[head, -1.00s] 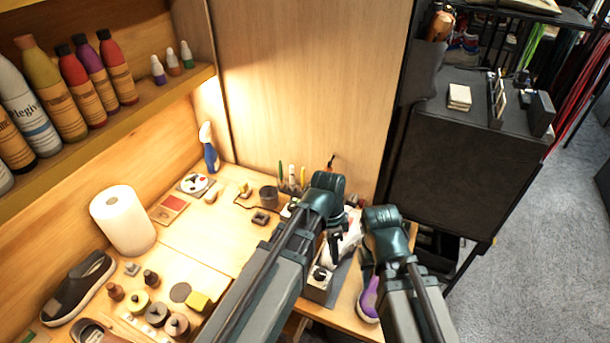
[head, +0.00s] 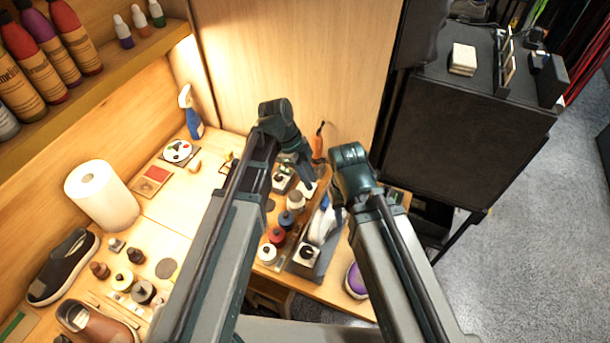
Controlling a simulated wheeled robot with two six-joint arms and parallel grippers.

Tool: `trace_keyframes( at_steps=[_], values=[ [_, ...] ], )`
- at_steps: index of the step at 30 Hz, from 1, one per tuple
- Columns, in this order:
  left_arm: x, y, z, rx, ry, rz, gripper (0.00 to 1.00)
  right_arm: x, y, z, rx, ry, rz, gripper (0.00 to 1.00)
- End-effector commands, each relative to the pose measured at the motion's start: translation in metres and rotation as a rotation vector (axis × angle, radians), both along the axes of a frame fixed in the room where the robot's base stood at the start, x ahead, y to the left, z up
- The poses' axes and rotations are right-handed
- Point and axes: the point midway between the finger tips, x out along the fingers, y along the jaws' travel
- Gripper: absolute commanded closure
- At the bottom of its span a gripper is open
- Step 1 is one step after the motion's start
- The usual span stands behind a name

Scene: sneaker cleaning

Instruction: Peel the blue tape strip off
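A white sneaker (head: 321,226) stands on a dark grey holder (head: 309,266) near the table's right end. A small blue patch (head: 325,204) shows at its upper part and may be the blue tape strip; it is too small to be sure. My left gripper (head: 309,185) points down just above and behind the sneaker. My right gripper (head: 336,199) is beside the sneaker's upper right, mostly hidden under my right arm. I cannot tell whether either gripper is open or touches the sneaker.
Several spools and jars, one red (head: 277,236), stand left of the holder. A purple shoe (head: 355,281) lies at its right, near the table edge. A blue spray bottle (head: 190,112) and paper roll (head: 102,195) stand further left. An orange-handled tool (head: 318,141) stands behind.

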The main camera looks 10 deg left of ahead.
Motion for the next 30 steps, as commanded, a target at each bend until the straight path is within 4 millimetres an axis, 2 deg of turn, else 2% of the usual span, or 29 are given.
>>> trace_keyframes(
  at_steps=[1,15,21,30],
  values=[
    [-0.001,-0.003,-0.016,0.0,0.0,-0.001,0.78,0.0,0.0,-0.016,0.0,0.0,0.0,0.62],
    [-0.01,-0.029,-0.08,0.0,0.001,-0.001,0.78,0.0,0.0,-0.079,0.0,0.0,-0.002,0.62],
    [-0.012,-0.036,-0.095,0.0,0.0,0.0,0.78,0.0,0.0,-0.095,0.0,0.0,-0.002,0.62],
    [-0.013,-0.04,-0.101,0.0,0.0,0.0,0.78,0.0,0.0,-0.101,0.0,0.0,-0.002,0.62]
  ],
)
